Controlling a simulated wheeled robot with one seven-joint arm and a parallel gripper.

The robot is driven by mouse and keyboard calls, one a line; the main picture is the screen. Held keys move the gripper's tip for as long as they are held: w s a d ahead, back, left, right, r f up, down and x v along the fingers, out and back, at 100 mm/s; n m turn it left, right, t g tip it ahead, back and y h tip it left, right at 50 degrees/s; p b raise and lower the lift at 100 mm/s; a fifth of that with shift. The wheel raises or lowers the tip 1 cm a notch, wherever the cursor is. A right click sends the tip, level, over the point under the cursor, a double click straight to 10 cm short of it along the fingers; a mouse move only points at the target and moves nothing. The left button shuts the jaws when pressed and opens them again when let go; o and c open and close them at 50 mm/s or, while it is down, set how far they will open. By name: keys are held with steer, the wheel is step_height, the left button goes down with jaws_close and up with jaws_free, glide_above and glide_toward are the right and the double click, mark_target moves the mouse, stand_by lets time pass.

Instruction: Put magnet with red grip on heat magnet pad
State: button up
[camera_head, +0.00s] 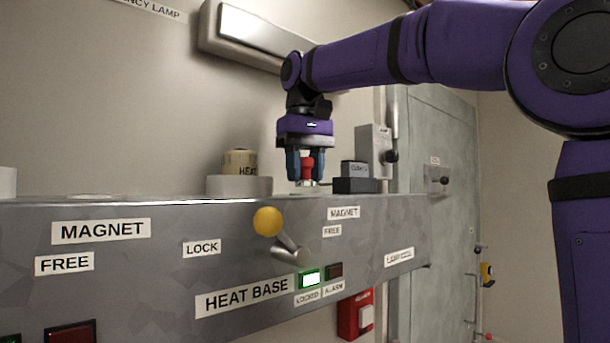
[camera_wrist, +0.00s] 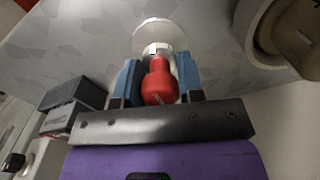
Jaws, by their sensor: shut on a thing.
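My gripper (camera_head: 306,178) is shut on the magnet with the red grip (camera_head: 307,166). It points down over the bench top, and the magnet looks upright. In the wrist view the red grip (camera_wrist: 158,82) sits between the two blue fingers. A metal part shows at its far end. A pale round disc, seemingly the heat magnet pad (camera_wrist: 163,32), lies just beyond that end. The magnet's lower end is close above the bench or on the disc; I cannot tell whether they touch. A "MAGNET" label (camera_head: 343,213) is on the bench front below.
A beige "HEAT" cylinder (camera_head: 239,162) stands on a grey base (camera_head: 239,186) left of my gripper. A dark block (camera_head: 355,185) stands close on the right. A yellow-knobbed lever (camera_head: 267,221) sticks out of the bench front. The green lamp (camera_head: 309,278) is lit.

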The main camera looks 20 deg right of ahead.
steer(key=shift+f, duration=0.5)
steer(key=o, duration=0.9)
steer(key=shift+f, duration=0.1)
steer(key=shift+o, duration=0.2)
steer(key=shift+r, duration=3.9)
